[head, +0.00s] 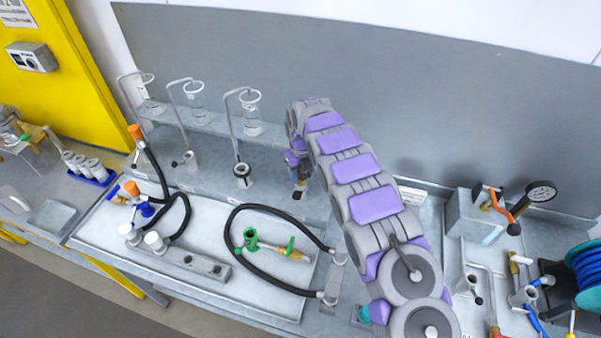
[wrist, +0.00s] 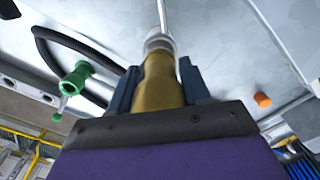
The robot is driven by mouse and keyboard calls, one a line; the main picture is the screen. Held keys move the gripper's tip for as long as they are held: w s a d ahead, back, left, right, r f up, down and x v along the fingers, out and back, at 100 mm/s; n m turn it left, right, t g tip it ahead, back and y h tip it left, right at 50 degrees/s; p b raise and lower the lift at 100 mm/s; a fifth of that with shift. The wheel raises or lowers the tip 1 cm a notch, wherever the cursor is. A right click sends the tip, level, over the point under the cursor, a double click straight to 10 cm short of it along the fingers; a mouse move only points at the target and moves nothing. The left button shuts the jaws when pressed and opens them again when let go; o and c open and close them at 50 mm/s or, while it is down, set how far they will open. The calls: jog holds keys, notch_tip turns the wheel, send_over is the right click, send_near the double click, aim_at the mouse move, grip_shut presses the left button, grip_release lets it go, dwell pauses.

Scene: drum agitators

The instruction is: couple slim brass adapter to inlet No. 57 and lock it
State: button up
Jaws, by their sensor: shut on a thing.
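My gripper (head: 298,184) hangs in front of the grey back wall, right of the row of glass vessels. In the wrist view my gripper (wrist: 158,82) has its dark blue fingers closed on both sides of a brass adapter (wrist: 156,88). The adapter's far end meets a silver collar (wrist: 159,42), with a thin grey rod or pipe beyond it. I cannot tell whether the collar belongs to the adapter or is a separate fitting. Grey upright inlets (head: 243,171) stand left of the gripper. No inlet number is legible, so No. 57 cannot be picked out.
A brass fitting with green levers (head: 270,247) lies in the white tray (head: 205,285) beside a looped black hose (head: 262,281). Orange-capped hose ends (head: 133,188) stand at left.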

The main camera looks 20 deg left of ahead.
jog(key=shift+s+f, duration=0.1)
jog(key=shift+f, duration=0.3)
dwell(0.6)
jog(key=o, duration=1.3)
jog(key=shift+f, duration=0.1)
jog(key=shift+o, duration=0.2)
notch_tip(320, 180, up, 17)
jog(key=p, duration=0.5)
